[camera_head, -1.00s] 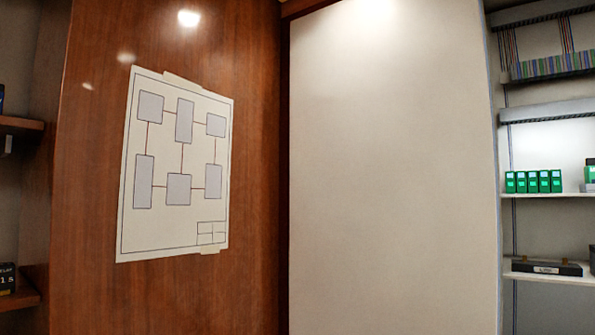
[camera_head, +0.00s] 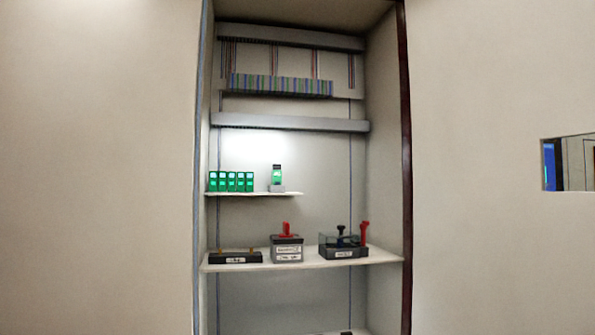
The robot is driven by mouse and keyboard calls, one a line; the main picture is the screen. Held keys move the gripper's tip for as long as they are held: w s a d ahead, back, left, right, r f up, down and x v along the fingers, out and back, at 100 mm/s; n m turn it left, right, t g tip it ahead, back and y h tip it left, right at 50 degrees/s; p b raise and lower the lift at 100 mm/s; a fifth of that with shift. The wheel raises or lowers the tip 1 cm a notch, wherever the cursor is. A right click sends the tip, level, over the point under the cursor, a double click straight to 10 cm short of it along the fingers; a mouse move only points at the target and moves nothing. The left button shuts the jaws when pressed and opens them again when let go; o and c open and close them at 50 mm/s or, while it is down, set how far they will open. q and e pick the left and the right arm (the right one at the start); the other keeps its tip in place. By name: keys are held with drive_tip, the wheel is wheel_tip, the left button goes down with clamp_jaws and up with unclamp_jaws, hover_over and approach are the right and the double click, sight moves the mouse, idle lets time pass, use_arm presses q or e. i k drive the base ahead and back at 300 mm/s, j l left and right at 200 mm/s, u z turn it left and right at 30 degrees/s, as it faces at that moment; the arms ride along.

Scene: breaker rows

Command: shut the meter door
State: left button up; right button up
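No meter door can be made out for certain in the head view. An open recess holds shelves of electrical gear, with a dark frame edge (camera_head: 406,170) along its right side. On its lower shelf (camera_head: 385,257) stand a low black block (camera_head: 236,258), a grey box with a red handle (camera_head: 287,250) and a clear-covered unit with black and red levers (camera_head: 343,248). Neither of my grippers is in view.
A row of green modules (camera_head: 231,181) and a single green-lit device (camera_head: 277,178) stand on the upper shelf. A striped terminal strip (camera_head: 280,85) runs above. Plain walls flank the recess, with a small opening (camera_head: 568,163) at right.

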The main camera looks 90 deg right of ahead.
sight(496, 252)
drive_tip(key=k+l+z, duration=0.1)
drive_tip(key=z, duration=0.35)
drive_tip(key=k+l+z, duration=0.25)
drive_tip(key=z, duration=0.15)
drive_tip(key=k+l+z, duration=0.2)
drive_tip(key=z, duration=0.25)
drive_tip(key=k+l+z, duration=0.1)
drive_tip(key=l+z, duration=0.35)
drive_tip(key=j, duration=0.1)
